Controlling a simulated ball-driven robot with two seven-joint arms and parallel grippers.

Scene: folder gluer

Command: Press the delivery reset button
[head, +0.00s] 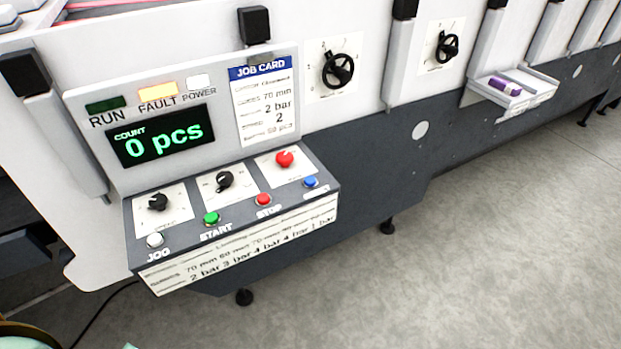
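The control panel (235,225) juts from the front of the machine. A blue button (311,182) sits at its right end; the label by it is too small to read surely, so I cannot tell whether it is the delivery reset button. A red STOP button (263,199), a green START button (211,218) and a white JOG button (155,240) lie in a row to its left. The FAULT lamp (158,93) glows amber, and the display (160,136) reads 0 pcs. Neither gripper is in view.
A red knob (284,159) and two black knobs stand behind the buttons. Black handwheels (338,69) are on the machine's wall. A small tray (520,97) holding a purple item (504,85) sticks out farther right. The grey floor (470,260) at front right is clear.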

